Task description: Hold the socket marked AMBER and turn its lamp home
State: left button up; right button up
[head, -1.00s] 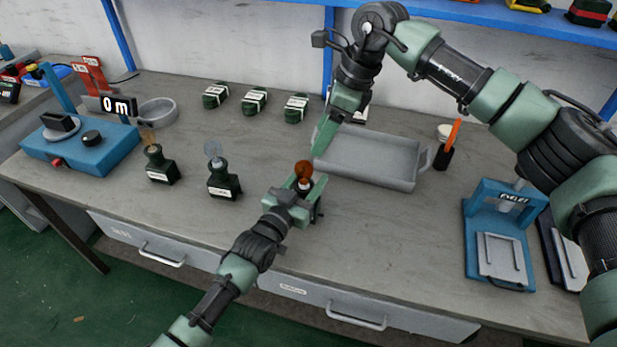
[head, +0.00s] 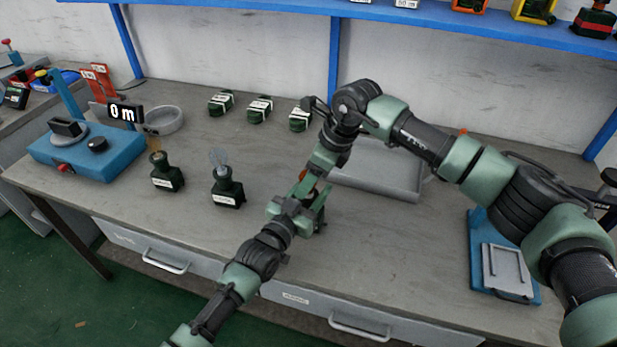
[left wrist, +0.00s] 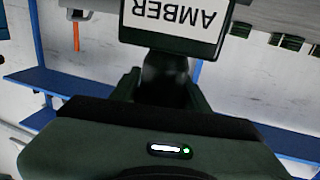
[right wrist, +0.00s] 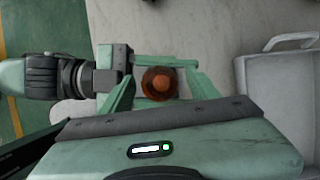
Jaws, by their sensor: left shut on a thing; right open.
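The socket marked AMBER (left wrist: 172,20) shows close up in the left wrist view, its label upside down. My left gripper (head: 302,213) is shut on this socket near the middle of the bench. An amber lamp (right wrist: 158,83) stands in the socket, seen from above in the right wrist view; only a sliver shows in the head view. How deep it sits cannot be told. My right gripper (right wrist: 163,75) is open, with its fingers to either side of the lamp. In the head view it (head: 310,185) is right above my left gripper and hides most of the lamp.
Two dark sockets with lamps, one amber-tinted (head: 165,178) and one clear (head: 228,193), stand to the left. Several dark green blocks (head: 259,110) lie behind. A grey tray (head: 375,182) is at the right, partly behind my right arm. A blue fixture (head: 480,262) stands further right.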

jog(key=shift+a+f, duration=0.1)
jog(key=shift+f, duration=0.1)
grip_shut()
